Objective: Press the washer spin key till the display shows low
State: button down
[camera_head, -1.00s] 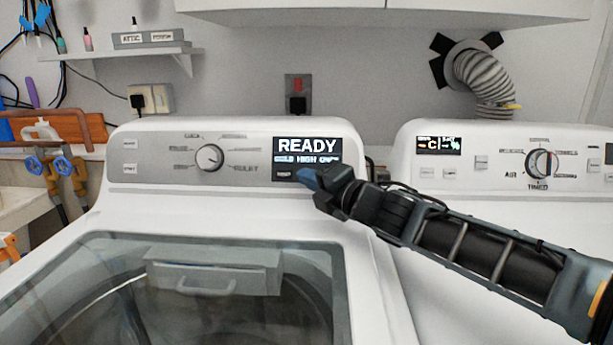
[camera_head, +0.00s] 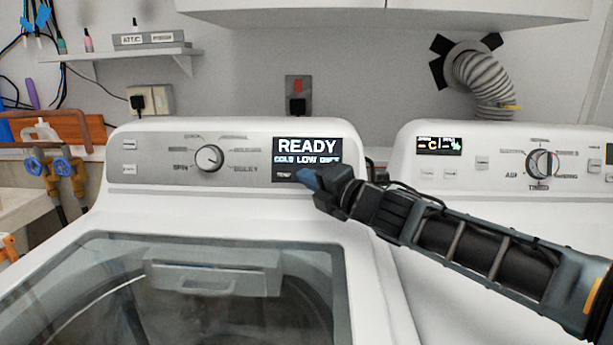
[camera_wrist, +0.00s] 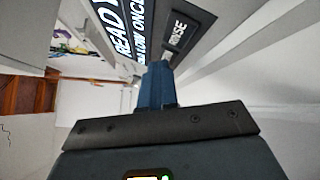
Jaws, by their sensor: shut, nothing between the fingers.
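The washer (camera_head: 130,217) stands at the left with its grey control panel (camera_head: 180,172) upright at the back. Its display (camera_head: 307,151) reads "READY" with "COLD LOW ONCE" below. A key (camera_head: 283,175) shows at the display's lower left; a "RINSE" key (camera_wrist: 178,32) shows in the wrist view. My gripper (camera_head: 306,178) is shut and empty, its blue fingertips (camera_wrist: 157,82) at the panel just under the display. The fingers hide the spin key and I cannot tell whether they touch it.
A round dial (camera_head: 209,158) sits left of the display. A dryer (camera_head: 465,190) stands to the right, behind my arm. The washer's glass lid (camera_head: 170,290) is closed in front. A shelf (camera_head: 120,53) and upper cabinets (camera_head: 390,12) are on the wall.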

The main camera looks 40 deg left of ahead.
jog(key=shift+s+d+r+p, duration=0.25)
jog(key=shift+s+d+p, duration=0.1)
jog(key=shift+s+p, duration=0.25)
jog(key=s+p, duration=0.1)
jog(key=d+r+p, duration=0.1)
jog(key=s+p, duration=0.1)
jog(key=shift+s+d+r+p, duration=0.25)
jog(key=shift+s+d+p, duration=0.1)
jog(key=shift+d, duration=0.05)
jog(key=shift+s+d+r+p, duration=0.1)
jog(key=shift+s+d+p, duration=0.3)
jog(key=shift+s, duration=0.2)
jog(key=shift+s, duration=0.1)
